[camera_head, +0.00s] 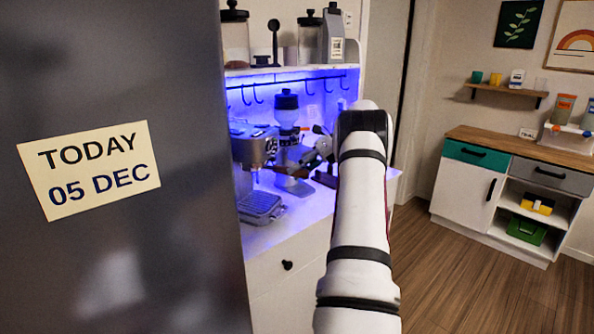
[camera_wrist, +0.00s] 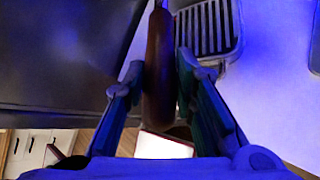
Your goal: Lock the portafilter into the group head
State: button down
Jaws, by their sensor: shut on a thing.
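The espresso machine (camera_head: 255,148) stands on the lit counter, with its slotted drip tray (camera_head: 262,205) in front. The tray also shows at the top of the wrist view (camera_wrist: 212,24). The portafilter's brown handle (camera_wrist: 158,75) lies between the fingers of my gripper (camera_wrist: 161,68), which is shut on it. In the head view the handle (camera_head: 291,171) points from my gripper (camera_head: 312,163) towards the machine, at about group-head height above the tray. The portafilter's basket end and the group head are too small or hidden to tell whether they are joined.
A grinder (camera_head: 287,115) stands just behind and right of the machine. A shelf with jars (camera_head: 235,40) and hooks hangs above. A large dark panel with a date note (camera_head: 90,170) blocks the left side. The floor (camera_head: 450,270) at right is clear.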

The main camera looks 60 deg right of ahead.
jog(key=c, duration=1.2)
grip_release()
